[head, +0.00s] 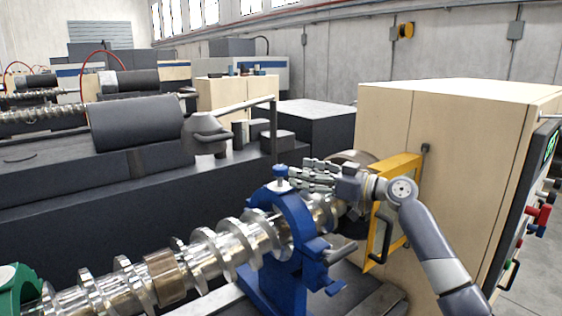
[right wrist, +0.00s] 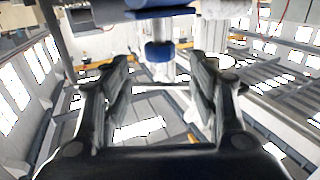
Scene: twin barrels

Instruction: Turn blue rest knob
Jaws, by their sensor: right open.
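The blue rest (head: 296,222) is a blue ring around the shiny screw shaft (head: 205,255). A small blue knob (head: 280,171) stands on a metal stem at its top; other dark handles stick out at its lower right. My right gripper (head: 297,174) reaches in from the right, just above the ring, with its fingers pointing left at the top knob. In the right wrist view the fingers (right wrist: 159,62) are apart and empty, and a blue knob (right wrist: 158,51) shows between the tips; contact cannot be told. My left gripper is not in view.
A beige machine cabinet (head: 455,150) with a yellow-framed guard (head: 378,235) stands close at the right, behind my right arm. A green rest (head: 22,290) holds the shaft at the lower left. A dark machine bed (head: 110,195) lies behind the shaft.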

